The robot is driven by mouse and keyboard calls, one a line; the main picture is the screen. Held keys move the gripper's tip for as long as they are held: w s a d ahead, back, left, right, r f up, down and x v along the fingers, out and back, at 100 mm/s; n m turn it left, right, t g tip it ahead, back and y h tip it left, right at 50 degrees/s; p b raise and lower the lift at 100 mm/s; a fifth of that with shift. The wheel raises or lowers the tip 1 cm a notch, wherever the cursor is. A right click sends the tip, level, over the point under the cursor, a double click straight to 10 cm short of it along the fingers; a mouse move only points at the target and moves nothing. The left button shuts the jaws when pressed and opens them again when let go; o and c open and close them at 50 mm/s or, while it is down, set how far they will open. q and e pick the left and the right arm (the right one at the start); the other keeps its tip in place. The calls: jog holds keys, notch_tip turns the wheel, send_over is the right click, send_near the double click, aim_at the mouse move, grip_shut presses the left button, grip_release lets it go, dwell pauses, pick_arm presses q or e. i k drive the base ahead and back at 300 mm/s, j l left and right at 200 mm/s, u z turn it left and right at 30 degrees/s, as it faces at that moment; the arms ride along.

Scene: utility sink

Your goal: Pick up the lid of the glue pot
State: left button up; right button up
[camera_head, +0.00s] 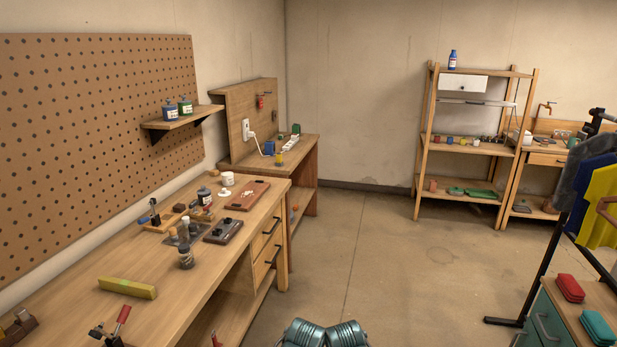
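A small white pot (227,179) stands upright near the far end of the long wooden workbench, and it looks like the glue pot. A flat white round piece (224,192) lies on the bench just in front of it and may be its lid; it is too small to be sure. A dark bottle with a white label (204,196) stands to the left of them. Neither of my grippers shows; two teal metallic parts at the bottom centre appear to be mine.
The workbench (190,290) also holds a red-brown board (248,195), a dark tray (223,230), a dark bottle (186,256), a yellow-green block (127,288) and a red-handled clamp (115,325). A pegboard (95,140) stands behind it. The floor (375,250) right of it is clear.

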aim_at(224, 193)
jog(key=i, duration=0.9)
jog(key=i+u, duration=0.1)
jog(key=i, duration=0.85)
jog(key=l, duration=0.1)
